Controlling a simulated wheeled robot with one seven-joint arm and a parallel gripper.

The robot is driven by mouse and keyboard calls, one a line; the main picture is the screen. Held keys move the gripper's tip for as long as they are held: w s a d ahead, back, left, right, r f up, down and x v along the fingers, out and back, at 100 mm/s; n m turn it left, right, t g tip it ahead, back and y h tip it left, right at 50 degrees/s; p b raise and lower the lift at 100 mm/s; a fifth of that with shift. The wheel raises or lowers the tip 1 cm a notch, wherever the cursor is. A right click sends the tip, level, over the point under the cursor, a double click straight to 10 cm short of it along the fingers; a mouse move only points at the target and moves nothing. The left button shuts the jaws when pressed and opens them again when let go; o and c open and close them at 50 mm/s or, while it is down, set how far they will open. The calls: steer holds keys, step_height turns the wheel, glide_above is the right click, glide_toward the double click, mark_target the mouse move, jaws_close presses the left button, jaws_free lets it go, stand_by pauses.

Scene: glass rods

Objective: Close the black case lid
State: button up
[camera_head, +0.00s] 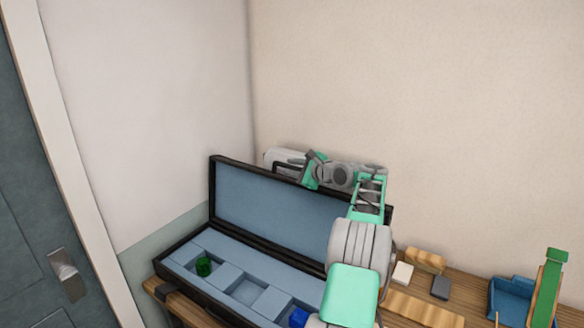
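The black case (184,292) lies on a wooden table with its base facing up. Its lid (285,204) stands raised at the back, showing a blue-grey lining. The base has padded compartments. A green piece (204,267) sits in the left one, and a blue piece (298,317) lies near the right, partly cut off by my arm. My arm crosses in front of the lid's right end and bends over its top. My gripper (286,160) is at or behind the lid's top edge. Its fingertips are not clear, and I cannot tell if it touches the lid.
Right of the case on the table (468,312) are wooden blocks (425,260), a white block (402,274), a dark block (441,287) and a blue holder (511,298) beside a green-and-wood piece (548,290). A wall is close behind; a door (35,190) is left.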

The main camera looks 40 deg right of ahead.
jaws_close()
stand_by(1.3)
